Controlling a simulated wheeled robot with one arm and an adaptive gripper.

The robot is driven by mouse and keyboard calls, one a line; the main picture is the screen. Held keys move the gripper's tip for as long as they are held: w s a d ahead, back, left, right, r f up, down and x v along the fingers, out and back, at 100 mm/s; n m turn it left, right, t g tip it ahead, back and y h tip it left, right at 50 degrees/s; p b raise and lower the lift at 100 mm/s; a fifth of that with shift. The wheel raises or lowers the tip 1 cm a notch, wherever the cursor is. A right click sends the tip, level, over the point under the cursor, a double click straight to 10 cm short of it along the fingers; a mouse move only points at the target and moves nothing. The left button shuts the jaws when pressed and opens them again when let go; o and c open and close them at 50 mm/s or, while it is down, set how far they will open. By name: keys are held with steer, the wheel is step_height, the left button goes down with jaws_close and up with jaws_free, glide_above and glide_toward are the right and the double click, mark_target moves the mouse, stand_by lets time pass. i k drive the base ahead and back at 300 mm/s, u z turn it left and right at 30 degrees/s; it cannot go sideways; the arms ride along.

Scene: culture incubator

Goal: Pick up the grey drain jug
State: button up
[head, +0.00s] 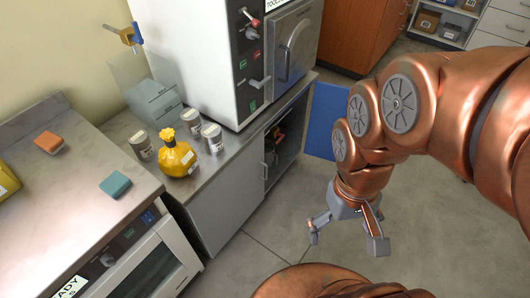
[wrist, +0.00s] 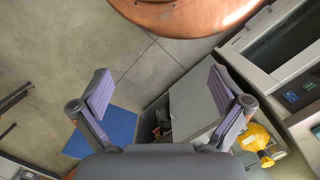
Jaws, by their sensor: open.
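I cannot pick out a grey drain jug for certain. Three grey cylindrical containers with pale labels stand on the steel counter: a left one (head: 141,146), a back one (head: 192,121) and a right one (head: 213,138). No handle or spout is clear on them. Dark and reddish items (head: 273,142) sit in the open cabinet below, too small to tell apart. My gripper (head: 346,240) is open and empty over the floor, right of the cabinet and apart from everything. Its spread fingers also show in the wrist view (wrist: 160,84), with nothing between them.
A yellow bottle (head: 177,158) stands among the grey containers. The white machine (head: 225,50) stands on the counter's far end. The floor beneath my gripper is clear.

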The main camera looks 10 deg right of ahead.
mark_target(269, 147)
steer(key=z, duration=2.05)
steer(key=i, duration=2)
steer(key=u, duration=4.15)
